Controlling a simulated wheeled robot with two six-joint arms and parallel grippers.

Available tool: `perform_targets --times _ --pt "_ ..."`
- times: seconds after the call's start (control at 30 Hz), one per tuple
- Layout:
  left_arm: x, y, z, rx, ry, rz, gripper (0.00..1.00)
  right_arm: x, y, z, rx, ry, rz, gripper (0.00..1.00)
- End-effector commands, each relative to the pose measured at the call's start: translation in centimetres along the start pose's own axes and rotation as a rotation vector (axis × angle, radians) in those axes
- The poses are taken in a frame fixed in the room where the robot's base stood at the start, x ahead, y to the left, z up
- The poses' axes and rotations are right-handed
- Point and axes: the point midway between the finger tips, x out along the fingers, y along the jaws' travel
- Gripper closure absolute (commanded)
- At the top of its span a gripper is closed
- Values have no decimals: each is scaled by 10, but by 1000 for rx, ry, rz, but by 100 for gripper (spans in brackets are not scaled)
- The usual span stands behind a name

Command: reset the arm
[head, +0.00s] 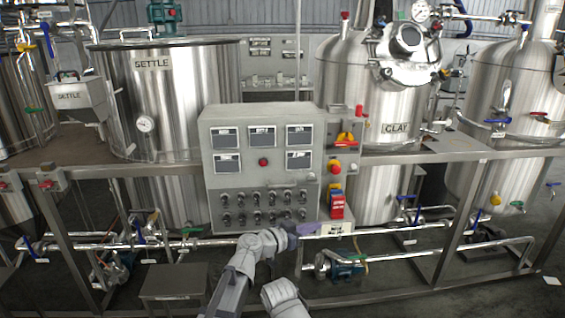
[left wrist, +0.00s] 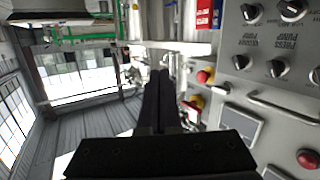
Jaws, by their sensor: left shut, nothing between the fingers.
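My left arm (head: 262,245) reaches up from the bottom of the head view, bent toward the right. Its gripper (head: 310,228) is in front of the lower edge of the grey control panel (head: 207,170). In the left wrist view the black fingers (left wrist: 163,85) are together with nothing between them. The panel face, with knobs and a handle, lies to the right of the fingers there. A grey link of mine (head: 285,300) shows at the bottom of the head view. My right gripper is not in view.
A SETTLE tank (head: 185,95) stands left of the panel and a CLAY tank (head: 385,105) right of it. Pipes (head: 400,256) with valves run low behind my arm. A red emergency box (head: 337,206) and red buttons (head: 334,168) sit at the panel's right side.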

Motion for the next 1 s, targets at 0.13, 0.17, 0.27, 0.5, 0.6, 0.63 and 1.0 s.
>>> perform_targets --times 0.13,0.17,0.27,0.5,0.6,0.63,1.0 --pt "-66 5 74 -130 -301 5 100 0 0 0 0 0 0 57" --pt "-80 4 90 -166 -368 -9 100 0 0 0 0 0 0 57" --pt "-133 -1 139 -290 -591 -92 100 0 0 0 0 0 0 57" --pt "-237 -12 206 -522 -935 -359 100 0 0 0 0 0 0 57" --pt "-270 -14 220 -589 -1020 -463 100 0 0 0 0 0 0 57" --pt "-280 -15 224 -607 -1042 -494 100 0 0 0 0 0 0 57" --pt "-343 4 220 -698 -1232 -726 100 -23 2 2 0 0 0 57"
